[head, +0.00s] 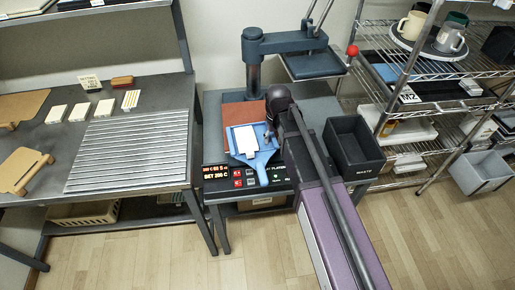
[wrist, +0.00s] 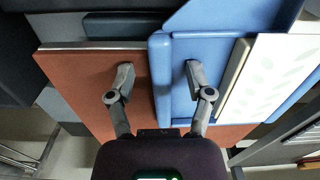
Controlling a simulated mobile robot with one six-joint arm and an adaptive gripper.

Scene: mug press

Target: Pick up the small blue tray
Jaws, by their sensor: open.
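The small blue tray (head: 261,166) lies on the terracotta pad of the press, its narrow handle pointing to the front. A white patterned panel (head: 245,141) lies on it. My gripper (head: 269,131) is at the tray's right side, partly hidden by my arm. In the wrist view my gripper (wrist: 159,74) is open, with the blue tray's raised rim (wrist: 160,100) between its fingers. One finger is over the tray and the other over the terracotta pad (wrist: 85,85). I cannot tell whether either finger touches the rim.
The press head (head: 314,65) with a red-knobbed lever stands behind. A dark waste bin (head: 354,148) is on the right. A ribbed metal rack (head: 130,150) with white-and-tan pieces behind it is on the left table. A wire shelf with mugs (head: 450,38) stands at right.

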